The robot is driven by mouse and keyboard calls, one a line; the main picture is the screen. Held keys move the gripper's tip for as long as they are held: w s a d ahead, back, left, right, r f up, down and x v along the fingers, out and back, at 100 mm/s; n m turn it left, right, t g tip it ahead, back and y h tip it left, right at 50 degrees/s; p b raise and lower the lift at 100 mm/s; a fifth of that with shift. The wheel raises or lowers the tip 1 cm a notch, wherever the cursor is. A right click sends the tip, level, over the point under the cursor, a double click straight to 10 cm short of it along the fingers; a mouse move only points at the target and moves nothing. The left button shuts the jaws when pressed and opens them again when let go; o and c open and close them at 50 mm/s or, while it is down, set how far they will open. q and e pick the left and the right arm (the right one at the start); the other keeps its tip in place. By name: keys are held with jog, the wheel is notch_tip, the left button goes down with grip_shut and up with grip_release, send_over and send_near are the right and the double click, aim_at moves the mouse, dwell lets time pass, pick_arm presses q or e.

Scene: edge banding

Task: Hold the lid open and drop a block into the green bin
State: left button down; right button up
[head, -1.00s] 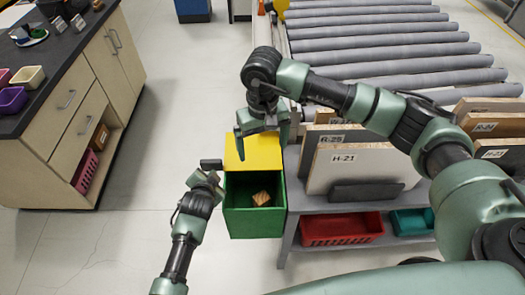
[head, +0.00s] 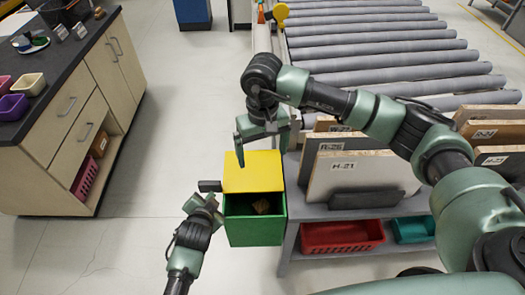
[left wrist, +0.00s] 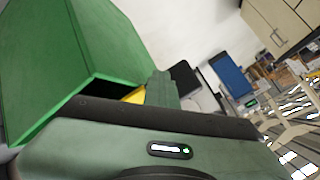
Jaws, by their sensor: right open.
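The green bin (head: 254,234) stands on the floor left of the grey rack, with its yellow lid (head: 254,176) over the far part of its top. The near part of the opening is uncovered. A wooden block (head: 262,206) lies inside the bin, in shadow. My right gripper (head: 262,147) is open and empty above the lid's far edge. My left gripper (head: 206,203) is low at the bin's left side, near a dark tab (head: 209,186) by the lid. Its jaws are unclear. The left wrist view shows the bin wall (left wrist: 60,50) close up and a sliver of yellow lid (left wrist: 135,96).
The grey rack (head: 310,212) with boards (head: 362,172) and a red crate (head: 342,236) stands right of the bin. A roller conveyor (head: 390,55) lies beyond. A cabinet (head: 75,120) stands at the left, with clear floor between it and the bin.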

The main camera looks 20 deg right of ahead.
pick_arm(q)
jog(key=shift+s+a, duration=1.85)
jog(key=shift+s, duration=4.7)
notch_tip(320, 180, up, 10)
